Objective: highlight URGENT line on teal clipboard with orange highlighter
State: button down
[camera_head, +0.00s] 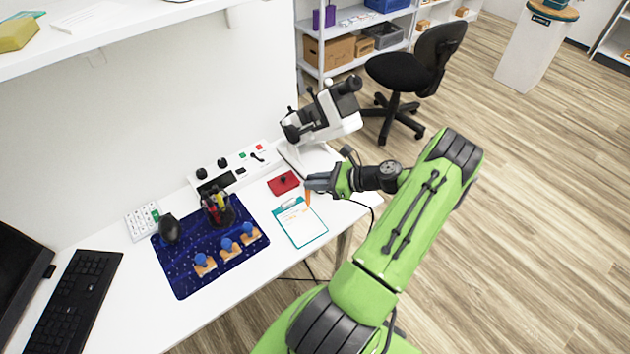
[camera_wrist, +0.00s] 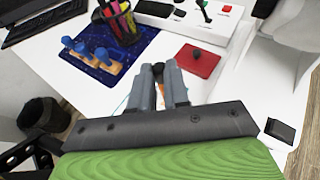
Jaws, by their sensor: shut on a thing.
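The teal clipboard (camera_head: 312,240) lies on the white desk with a white sheet on it. Faint orange print shows on the sheet, but I cannot read which line is URGENT. My gripper (camera_head: 308,182) is shut on the orange highlighter (camera_head: 308,197), which points down near the clipboard's upper right edge. I cannot tell whether its tip touches the sheet. In the wrist view my gripper (camera_wrist: 159,78) has a dark rounded end between its fingertips and a little orange below. There the fingers and palm hide most of the clipboard.
A red pad (camera_head: 283,183) lies just behind the clipboard, and a white microscope (camera_head: 325,115) stands behind my gripper. A dark blue mat (camera_head: 185,275) to the left carries a pen cup (camera_head: 218,211) and wooden blocks with blue knobs (camera_head: 228,247).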

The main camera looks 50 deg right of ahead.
jog(key=shift+f, duration=0.65)
dwell(0.6)
